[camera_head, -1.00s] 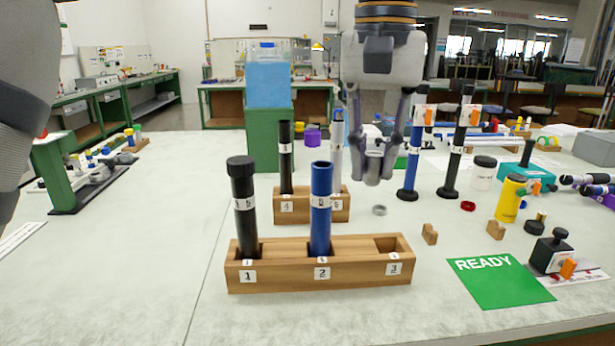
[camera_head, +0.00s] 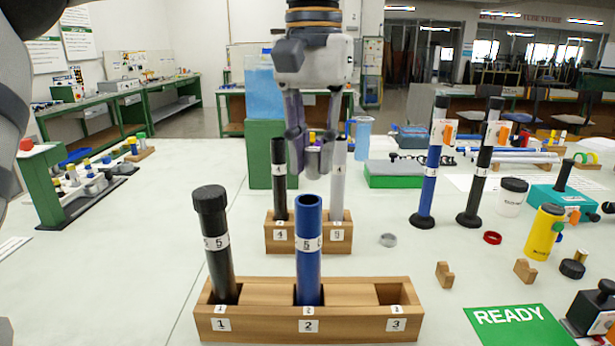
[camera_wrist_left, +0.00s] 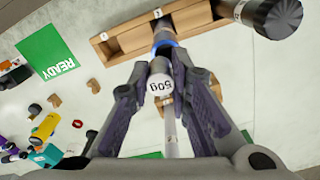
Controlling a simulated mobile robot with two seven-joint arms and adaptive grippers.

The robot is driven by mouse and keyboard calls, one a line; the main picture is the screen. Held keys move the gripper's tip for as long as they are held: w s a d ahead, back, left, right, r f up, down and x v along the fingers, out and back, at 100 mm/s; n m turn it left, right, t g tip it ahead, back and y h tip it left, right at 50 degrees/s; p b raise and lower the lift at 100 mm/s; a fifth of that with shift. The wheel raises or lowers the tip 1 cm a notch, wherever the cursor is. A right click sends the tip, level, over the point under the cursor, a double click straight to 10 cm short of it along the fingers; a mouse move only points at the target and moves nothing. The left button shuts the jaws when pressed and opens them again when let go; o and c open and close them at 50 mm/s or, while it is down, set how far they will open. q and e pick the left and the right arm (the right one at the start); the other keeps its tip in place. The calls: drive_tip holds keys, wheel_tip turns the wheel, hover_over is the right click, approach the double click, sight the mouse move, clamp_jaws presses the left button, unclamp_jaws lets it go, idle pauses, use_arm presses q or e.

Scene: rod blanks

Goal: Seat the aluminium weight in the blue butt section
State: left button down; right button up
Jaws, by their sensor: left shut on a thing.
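The blue butt section (camera_head: 309,260) stands upright in slot 2 of the front wooden rack (camera_head: 262,322), its open top facing up. My left gripper (camera_head: 312,150) is shut on the aluminium weight (camera_head: 313,163), a short grey cylinder. In the left wrist view the weight (camera_wrist_left: 160,84) shows a "50g" face between the fingers. The blue rim (camera_wrist_left: 165,46) shows just past it there. In the head view the gripper and weight appear above and behind the blue section's mouth, apart from it. My right gripper is not in view.
A black capped tube (camera_head: 217,250) leans slightly in slot 1; slot 3 (camera_head: 392,294) is empty. A rear rack (camera_head: 308,238) holds a black tube (camera_head: 279,180) and a pale tube (camera_head: 338,185). A green READY card (camera_head: 520,326) lies at right.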

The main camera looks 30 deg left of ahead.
sight(308, 177)
use_arm(q)
drive_tip(key=f, duration=0.2)
drive_tip(key=a+f, duration=0.1)
drive_tip(key=f, duration=0.1)
drive_tip(key=shift+d, duration=0.1)
drive_tip(key=shift+f, duration=0.15)
drive_tip(key=shift+f, duration=0.5)
drive_tip(key=c, duration=1.5)
unclamp_jaws()
drive_tip(key=shift+f, duration=0.2)
